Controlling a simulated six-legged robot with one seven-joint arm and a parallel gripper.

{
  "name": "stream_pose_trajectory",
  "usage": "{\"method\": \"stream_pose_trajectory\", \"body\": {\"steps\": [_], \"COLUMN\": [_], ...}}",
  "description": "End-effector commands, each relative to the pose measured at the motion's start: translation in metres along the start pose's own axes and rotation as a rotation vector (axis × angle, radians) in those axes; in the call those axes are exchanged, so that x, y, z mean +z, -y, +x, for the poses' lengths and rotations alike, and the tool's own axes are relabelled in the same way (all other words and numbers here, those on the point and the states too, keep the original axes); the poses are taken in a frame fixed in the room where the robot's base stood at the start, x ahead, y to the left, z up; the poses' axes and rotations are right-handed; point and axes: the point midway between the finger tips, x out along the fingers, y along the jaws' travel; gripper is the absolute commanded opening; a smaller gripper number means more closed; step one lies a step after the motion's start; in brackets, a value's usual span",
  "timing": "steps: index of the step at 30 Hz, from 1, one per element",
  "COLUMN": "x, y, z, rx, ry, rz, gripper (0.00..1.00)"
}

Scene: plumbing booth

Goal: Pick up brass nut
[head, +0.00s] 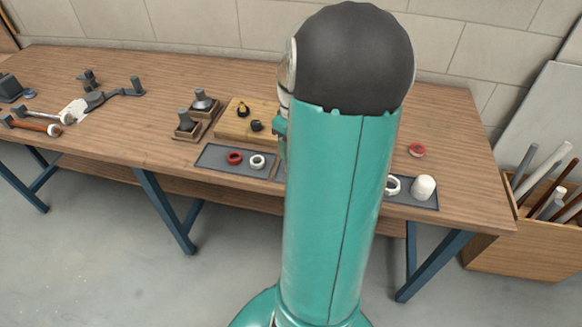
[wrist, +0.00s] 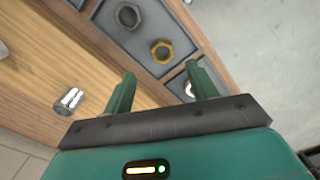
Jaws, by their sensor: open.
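The brass nut (wrist: 162,51) shows in the wrist view as a gold hexagonal ring with a dark hole. It lies on a dark grey mat (wrist: 148,33). My gripper (wrist: 162,82) is open and empty, its two green fingers spread apart on the near side of the nut. The nut is beyond the fingertips and not between them. How high the fingers are above the mat, I cannot tell. In the head view my teal arm covers the middle of the bench, and I cannot see the nut or my fingers there.
A dark ring (wrist: 128,15) lies beside the nut on the mat. A shiny metal cylinder (wrist: 69,100) is left of my fingers. In the head view, red (head: 234,157) and white (head: 257,162) rings lie left of my arm, and a white fitting (head: 424,187) right of it.

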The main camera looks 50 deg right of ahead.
Motion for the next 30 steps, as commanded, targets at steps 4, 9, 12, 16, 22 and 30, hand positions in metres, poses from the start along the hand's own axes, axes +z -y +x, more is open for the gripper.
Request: {"method": "stream_pose_trajectory", "body": {"steps": [4, 9, 12, 16, 22, 30], "x": [0.001, 0.002, 0.002, 0.000, 0.000, 0.000], "y": [0.000, 0.001, 0.002, 0.003, 0.003, 0.003], "z": [0.021, 0.033, 0.047, 0.067, 0.078, 0.078], "rx": [-0.001, -0.002, -0.004, -0.002, 0.001, 0.001], "ry": [0.001, 0.001, 0.003, 0.001, -0.001, -0.001], "rz": [0.000, 0.001, 0.000, 0.000, 0.001, 0.001], "gripper": [0.58, 0.58, 0.58, 0.58, 0.58, 0.35]}}
